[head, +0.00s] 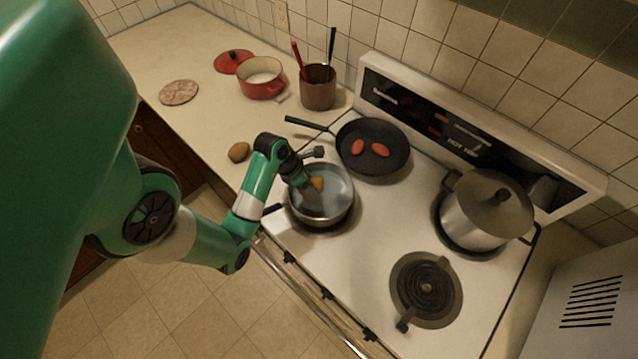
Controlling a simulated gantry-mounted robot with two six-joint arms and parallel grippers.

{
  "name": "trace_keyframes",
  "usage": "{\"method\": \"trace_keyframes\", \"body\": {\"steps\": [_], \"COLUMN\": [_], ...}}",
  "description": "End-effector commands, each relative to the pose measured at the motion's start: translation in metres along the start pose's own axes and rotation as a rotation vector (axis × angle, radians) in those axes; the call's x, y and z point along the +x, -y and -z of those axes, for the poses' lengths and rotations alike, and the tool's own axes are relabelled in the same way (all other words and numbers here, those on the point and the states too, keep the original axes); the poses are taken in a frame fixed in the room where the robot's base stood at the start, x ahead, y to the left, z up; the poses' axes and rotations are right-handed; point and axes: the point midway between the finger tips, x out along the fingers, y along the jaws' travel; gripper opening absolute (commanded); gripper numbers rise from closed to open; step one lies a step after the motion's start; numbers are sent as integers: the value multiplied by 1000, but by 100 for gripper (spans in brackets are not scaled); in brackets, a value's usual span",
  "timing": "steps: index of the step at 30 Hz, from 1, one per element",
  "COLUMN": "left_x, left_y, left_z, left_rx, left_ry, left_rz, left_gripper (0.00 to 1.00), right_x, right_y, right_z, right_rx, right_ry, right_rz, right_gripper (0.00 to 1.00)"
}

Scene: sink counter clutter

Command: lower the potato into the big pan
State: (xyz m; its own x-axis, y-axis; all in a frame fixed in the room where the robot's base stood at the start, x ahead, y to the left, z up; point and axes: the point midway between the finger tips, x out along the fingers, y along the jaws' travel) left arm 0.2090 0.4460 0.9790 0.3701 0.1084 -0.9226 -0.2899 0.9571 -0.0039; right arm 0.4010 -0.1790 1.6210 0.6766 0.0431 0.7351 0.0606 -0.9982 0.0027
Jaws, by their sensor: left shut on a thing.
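My left gripper (309,186) reaches down over the steel pan (336,213), which looks to hold water and stands on the front left burner. The gripper is shut on a small orange-brown potato (318,183), partly hidden by the fingers. The potato is within the pan's rim as seen from above; I cannot tell whether it touches the water or the bottom. Another brown potato (238,152) lies on the counter left of the stove. My right gripper is not in view.
A black skillet (374,133) with two reddish pieces sits behind the steel pan. A lidded pot (474,220) stands at the right. The front right burner (426,288) is empty. A red pot (262,86), utensil crock (318,90) and round board (179,92) stand on the counter.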

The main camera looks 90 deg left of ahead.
Motion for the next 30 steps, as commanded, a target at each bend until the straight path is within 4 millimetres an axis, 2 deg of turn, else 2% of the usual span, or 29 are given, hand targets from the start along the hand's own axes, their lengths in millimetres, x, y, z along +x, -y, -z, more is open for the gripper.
{"method": "trace_keyframes", "body": {"steps": [9, 10, 15, 24, 26, 30], "left_x": [0, 0, 0, -4, -11, -40], "left_y": [0, 0, 0, 0, -1, -1], "left_z": [0, 0, 0, 0, -1, -2], "left_rx": [0, 0, 0, -1, -1, -1], "left_ry": [1, 1, 0, 0, 1, 4], "left_rz": [0, 0, 0, -1, -2, -4], "left_gripper": [0, 72, 100, 100, 100, 100], "right_x": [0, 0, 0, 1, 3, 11], "right_y": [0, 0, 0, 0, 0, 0], "right_z": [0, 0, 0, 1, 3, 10], "right_rx": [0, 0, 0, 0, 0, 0], "right_ry": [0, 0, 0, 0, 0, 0], "right_rz": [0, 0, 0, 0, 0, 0], "right_gripper": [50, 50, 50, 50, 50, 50]}}
